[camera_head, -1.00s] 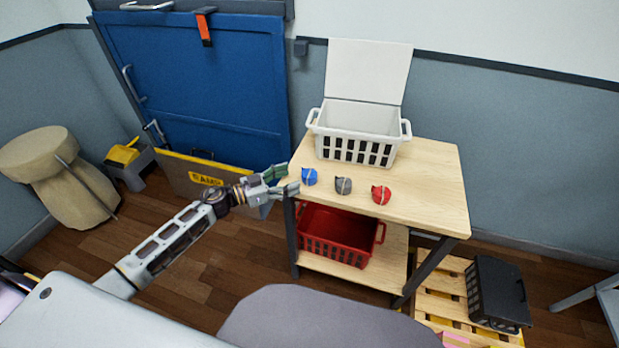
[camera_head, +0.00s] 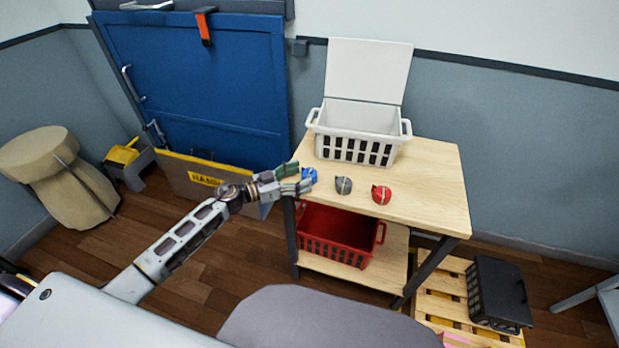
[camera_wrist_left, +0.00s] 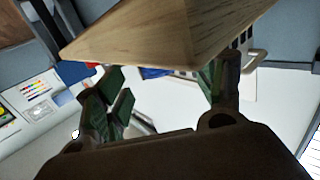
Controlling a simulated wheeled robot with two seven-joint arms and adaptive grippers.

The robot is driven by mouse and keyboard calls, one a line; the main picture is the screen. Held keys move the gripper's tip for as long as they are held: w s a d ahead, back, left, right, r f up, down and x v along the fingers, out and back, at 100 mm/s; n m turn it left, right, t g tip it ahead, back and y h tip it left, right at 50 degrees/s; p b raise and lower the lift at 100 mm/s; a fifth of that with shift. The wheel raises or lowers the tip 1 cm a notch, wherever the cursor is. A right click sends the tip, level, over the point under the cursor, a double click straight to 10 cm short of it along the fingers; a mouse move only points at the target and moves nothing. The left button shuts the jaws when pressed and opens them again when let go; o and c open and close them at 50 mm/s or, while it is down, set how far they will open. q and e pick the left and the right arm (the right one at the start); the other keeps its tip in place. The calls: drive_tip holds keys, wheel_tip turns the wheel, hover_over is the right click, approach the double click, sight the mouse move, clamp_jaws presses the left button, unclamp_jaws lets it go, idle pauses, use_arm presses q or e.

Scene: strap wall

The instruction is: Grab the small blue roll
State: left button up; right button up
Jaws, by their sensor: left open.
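The small blue roll (camera_head: 309,175) sits on the wooden table top near its left edge. My left gripper (camera_head: 298,178) is open at that edge, its fingertips at the blue roll, one on the far side and one on the near side; I cannot tell whether they touch it. My right gripper is not in view.
A white basket (camera_head: 358,149) with its lid up stands behind the rolls. A red basket (camera_head: 335,236) is on the shelf below. The table top (camera_head: 435,185) is clear at right. A black crate (camera_head: 497,292) sits on a pallet at the lower right.

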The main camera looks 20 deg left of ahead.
sight(306, 174)
use_arm(q)
drive_tip(key=shift+x, duration=0.85)
drive_tip(key=shift+w+d, duration=0.25)
drive_tip(key=shift+d, duration=0.05)
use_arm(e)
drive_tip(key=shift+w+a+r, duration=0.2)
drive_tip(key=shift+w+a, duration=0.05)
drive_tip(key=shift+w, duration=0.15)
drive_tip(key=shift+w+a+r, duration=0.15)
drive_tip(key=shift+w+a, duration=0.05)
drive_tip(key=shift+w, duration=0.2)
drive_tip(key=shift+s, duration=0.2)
use_arm(q)
drive_tip(key=c, duration=1)
drive_tip(key=shift+r, duration=0.7)
drive_tip(key=shift+r+p, duration=1.6)
drive_tip(key=shift+r, duration=2.7)
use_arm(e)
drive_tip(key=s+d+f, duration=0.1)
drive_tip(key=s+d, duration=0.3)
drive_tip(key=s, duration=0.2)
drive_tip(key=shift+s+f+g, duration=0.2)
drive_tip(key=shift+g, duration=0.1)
